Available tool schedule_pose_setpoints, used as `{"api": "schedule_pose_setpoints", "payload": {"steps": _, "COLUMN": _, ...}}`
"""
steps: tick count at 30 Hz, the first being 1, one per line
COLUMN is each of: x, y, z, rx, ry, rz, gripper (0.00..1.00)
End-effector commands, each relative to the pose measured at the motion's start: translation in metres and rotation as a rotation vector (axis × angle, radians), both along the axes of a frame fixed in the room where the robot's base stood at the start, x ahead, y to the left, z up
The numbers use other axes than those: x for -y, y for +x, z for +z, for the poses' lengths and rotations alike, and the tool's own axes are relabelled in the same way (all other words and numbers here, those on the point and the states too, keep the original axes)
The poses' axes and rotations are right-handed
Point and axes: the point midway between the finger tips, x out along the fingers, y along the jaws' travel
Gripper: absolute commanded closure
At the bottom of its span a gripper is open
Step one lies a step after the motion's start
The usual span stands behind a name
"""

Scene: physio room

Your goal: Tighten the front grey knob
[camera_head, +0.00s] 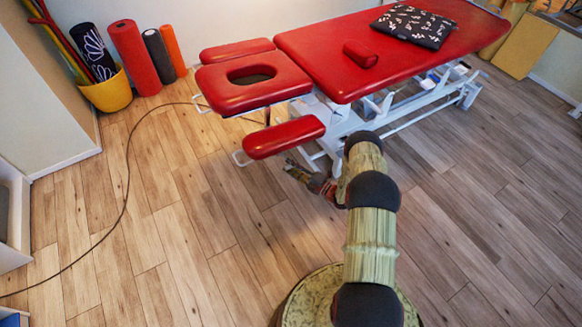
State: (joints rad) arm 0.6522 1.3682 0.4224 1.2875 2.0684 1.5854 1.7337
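The red treatment table (400,60) stands on a white metal frame (345,120). Its head end has a face-hole section (225,92) and two armrests, the near one (285,138) facing me. I cannot make out a grey knob; it is too small or hidden under the red pads or behind my arm. My gripper (290,166) is low over the floor, just below the right end of the near armrest and left of the frame's leg. It is small and dark here, so I cannot tell whether it is open or holds anything.
A red bolster (360,53) and a dark patterned cushion (413,25) lie on the table. A yellow bucket (109,92) and upright rolls (134,57) stand at the back left wall. A cable (127,180) curves over the floor. The wooden floor (180,240) is otherwise clear.

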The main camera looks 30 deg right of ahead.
Motion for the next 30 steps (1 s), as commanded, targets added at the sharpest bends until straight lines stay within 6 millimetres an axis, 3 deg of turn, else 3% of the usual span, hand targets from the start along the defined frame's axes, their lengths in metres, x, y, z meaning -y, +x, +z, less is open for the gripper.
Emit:
{"api": "schedule_pose_setpoints", "payload": {"steps": 10, "x": 0.0, "y": -0.001, "z": 0.0, "rx": -0.001, "ry": 0.001, "rz": 0.001, "gripper": 0.72}}
{"api": "schedule_pose_setpoints", "payload": {"steps": 14, "x": 0.005, "y": -0.011, "z": -0.001, "rx": -0.002, "ry": 0.0, "rz": -0.002, "gripper": 0.72}}
{"api": "schedule_pose_setpoints", "payload": {"steps": 30, "x": 0.045, "y": -0.098, "z": -0.006, "rx": -0.002, "ry": 0.0, "rz": -0.002, "gripper": 0.72}}
